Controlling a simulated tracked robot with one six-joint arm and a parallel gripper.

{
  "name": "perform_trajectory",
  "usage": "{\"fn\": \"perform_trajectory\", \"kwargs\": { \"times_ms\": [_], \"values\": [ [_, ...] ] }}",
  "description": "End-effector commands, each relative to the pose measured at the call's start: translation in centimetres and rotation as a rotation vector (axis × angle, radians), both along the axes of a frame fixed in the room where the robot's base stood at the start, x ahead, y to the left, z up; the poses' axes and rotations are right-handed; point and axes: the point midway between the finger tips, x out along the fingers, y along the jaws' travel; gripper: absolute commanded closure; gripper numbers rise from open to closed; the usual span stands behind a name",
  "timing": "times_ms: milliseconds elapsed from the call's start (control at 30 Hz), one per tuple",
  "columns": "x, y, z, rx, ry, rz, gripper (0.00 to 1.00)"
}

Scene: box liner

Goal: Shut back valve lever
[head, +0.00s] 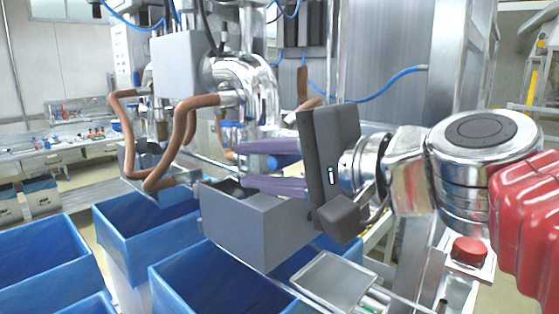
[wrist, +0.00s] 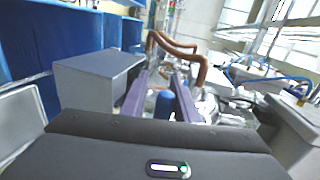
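My gripper (head: 241,166) is at the middle of the head view, with its two purple fingers pointing left toward the steel filling machine. In the wrist view my gripper (wrist: 160,75) has its fingers apart. A blue upright piece (wrist: 166,104), possibly a valve lever, shows between them, nearer the right finger; I cannot tell whether it touches. In the head view a blue part (head: 286,161) shows between the fingers. Another blue piece (head: 232,131) sits on the machine beyond the upper finger. Which is the back lever is unclear.
A grey box (head: 265,232) stands just below my fingers, also left of them in the wrist view (wrist: 95,80). Brown bent pipes (head: 183,135) hang left of the fingertips. Blue bins (head: 205,275) stand below. A steel pump housing (head: 245,78) is above.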

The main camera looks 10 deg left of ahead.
Motion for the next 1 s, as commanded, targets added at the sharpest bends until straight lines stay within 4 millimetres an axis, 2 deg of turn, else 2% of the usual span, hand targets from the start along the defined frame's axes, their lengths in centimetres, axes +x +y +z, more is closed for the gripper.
{"fn": "perform_trajectory", "kwargs": {
  "times_ms": [133, 567, 1000],
  "values": [
    [0.1, 0.0, 0.0, 0.002, 0.001, -0.001, 0.64],
    [-0.2, -0.5, 0.4, 0.006, -0.002, -0.004, 0.64],
    [-2.1, -3.7, 1.1, 0.006, -0.003, -0.007, 0.64]
  ]
}}
